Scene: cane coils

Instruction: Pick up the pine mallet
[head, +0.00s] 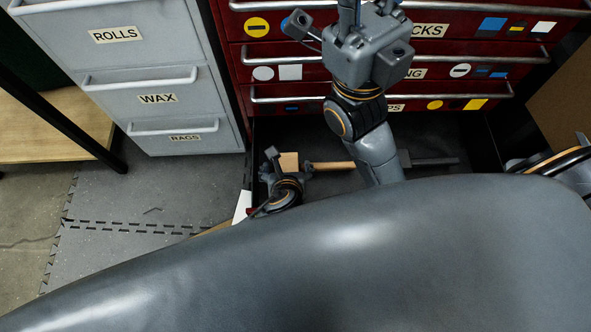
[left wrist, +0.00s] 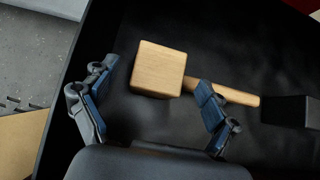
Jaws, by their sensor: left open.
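The pine mallet lies in an open dark drawer (head: 271,131). Its pale square head (head: 289,162) and round handle (head: 330,165) show in the head view, the handle pointing right. In the left wrist view the mallet head (left wrist: 160,68) is clear, with the handle (left wrist: 236,95) running right, partly behind a finger. My left gripper (head: 288,168) is open, its fingers on either side of the head; no contact is visible. It also shows in the left wrist view (left wrist: 157,76). My right gripper (head: 345,20) is raised at the top centre, partly cut off; its opening is unclear.
A dark grey block (left wrist: 292,112) lies right of the handle; a grey tool (head: 435,161) shows there in the head view. A red drawer cabinet (head: 290,50) stands behind, a grey cabinet (head: 160,75) to its left. Drawer walls bound the space. My right arm crosses above the drawer.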

